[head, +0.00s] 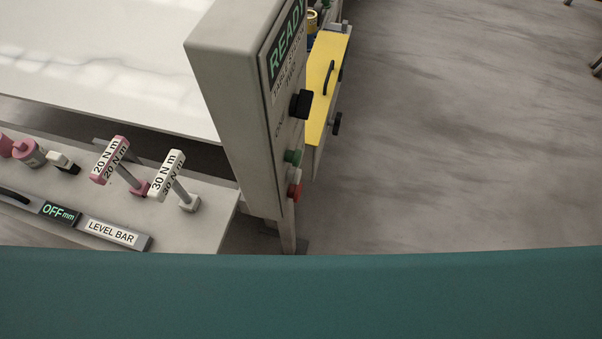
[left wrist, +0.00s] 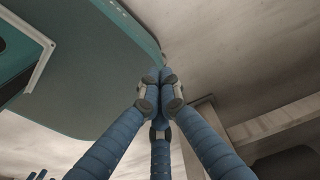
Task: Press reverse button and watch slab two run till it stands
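A grey control box (head: 235,100) stands at the middle of the head view, its labelled face turned right and seen at a steep slant. Its display (head: 286,43) reads READY in green. Below are a black knob (head: 301,104), a green button (head: 293,157) and a red button (head: 295,190). I cannot make out a reverse label. A white slab (head: 100,65) lies at upper left; I cannot tell which slab it is. My left gripper (left wrist: 159,78) shows in the left wrist view, its blue fingers together at the tips with nothing visible between them. My right gripper is not in view.
A grey bench (head: 215,225) holds a pink 20 N m tool (head: 110,160), a white 30 N m tool (head: 168,175) and a level bar (head: 110,234) with an OFF display. A yellow panel (head: 322,85) with a handle is behind the box. The floor (head: 460,140) at right is clear.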

